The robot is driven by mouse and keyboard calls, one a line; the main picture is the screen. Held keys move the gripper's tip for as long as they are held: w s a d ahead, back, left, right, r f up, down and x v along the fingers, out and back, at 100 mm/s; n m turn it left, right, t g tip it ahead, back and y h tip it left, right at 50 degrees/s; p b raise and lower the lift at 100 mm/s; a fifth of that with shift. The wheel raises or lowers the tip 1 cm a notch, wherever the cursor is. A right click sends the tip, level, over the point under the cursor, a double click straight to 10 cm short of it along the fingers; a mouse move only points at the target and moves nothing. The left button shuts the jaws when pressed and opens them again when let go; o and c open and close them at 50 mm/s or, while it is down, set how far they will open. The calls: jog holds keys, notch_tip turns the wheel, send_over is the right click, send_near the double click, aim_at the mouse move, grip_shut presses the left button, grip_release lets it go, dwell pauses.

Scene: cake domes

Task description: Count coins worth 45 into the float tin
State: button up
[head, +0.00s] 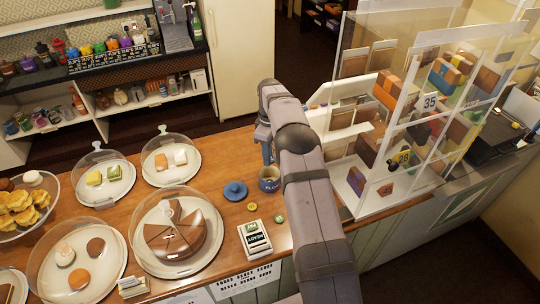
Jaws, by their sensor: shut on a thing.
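The float tin (269,184), a small round blue tin with a pale label, stands open on the wooden counter. A round blue lid (235,191) with a knob lies to its left. A yellowish coin (252,207) lies in front of the lid. A greenish coin (279,219) lies in front of the tin, with another small round piece close behind it. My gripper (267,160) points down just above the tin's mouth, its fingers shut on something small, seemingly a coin. The held piece is too small and too covered to make out. The tin's inside is mostly hidden.
A white device marked READY (255,239) stands in front of the coins. Glass domes over cakes (178,232) fill the counter's left. A glass display case (420,110) stands close on the right, beside my arm. Bare counter (225,160) shows behind the lid.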

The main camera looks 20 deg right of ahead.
jog(key=shift+f, duration=0.1)
jog(key=shift+f+b, duration=1.95)
jog(key=shift+f, duration=1.1)
jog(key=o, duration=1.1)
jog(key=shift+r, duration=0.2)
jog(key=shift+r+p, duration=1)
jog(key=shift+r, duration=0.4)
